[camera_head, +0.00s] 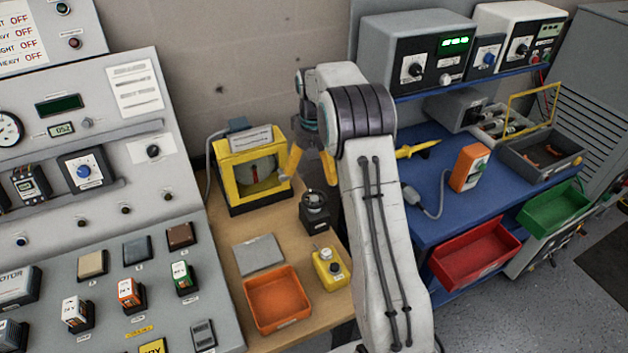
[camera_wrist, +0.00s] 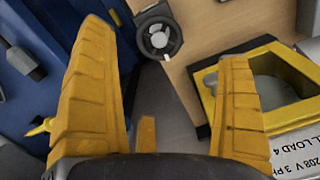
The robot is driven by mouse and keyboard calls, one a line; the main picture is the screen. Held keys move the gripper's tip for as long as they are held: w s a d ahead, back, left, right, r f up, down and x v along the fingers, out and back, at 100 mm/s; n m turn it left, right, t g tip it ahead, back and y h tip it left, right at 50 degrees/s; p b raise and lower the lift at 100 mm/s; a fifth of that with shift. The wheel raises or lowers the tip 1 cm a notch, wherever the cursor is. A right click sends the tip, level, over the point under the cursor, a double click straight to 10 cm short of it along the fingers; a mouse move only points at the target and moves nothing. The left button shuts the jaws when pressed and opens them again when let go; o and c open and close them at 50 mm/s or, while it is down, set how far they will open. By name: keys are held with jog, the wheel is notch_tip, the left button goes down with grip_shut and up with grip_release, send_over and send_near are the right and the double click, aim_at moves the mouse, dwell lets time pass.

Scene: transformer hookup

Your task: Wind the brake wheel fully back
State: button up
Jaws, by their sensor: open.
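The brake wheel (camera_head: 315,197) is a small black round wheel on a dark block, on the wooden bench between the yellow-framed unit and my arm. In the wrist view the brake wheel (camera_wrist: 158,37) shows from above as a spoked ring with a pale hub, and a light mark sits at its lower edge. My gripper (camera_head: 311,168) has yellow fingers, spread apart and empty. It hangs above the wheel and does not touch it. In the wrist view the wheel lies between the fingertips, at the top of the picture.
The yellow-framed unit (camera_head: 224,196) stands close left of the wheel. A blue bench (camera_head: 432,222) with an orange meter (camera_head: 469,168) is to the right.

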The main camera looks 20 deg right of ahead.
jog(key=shift+r, duration=1.1)
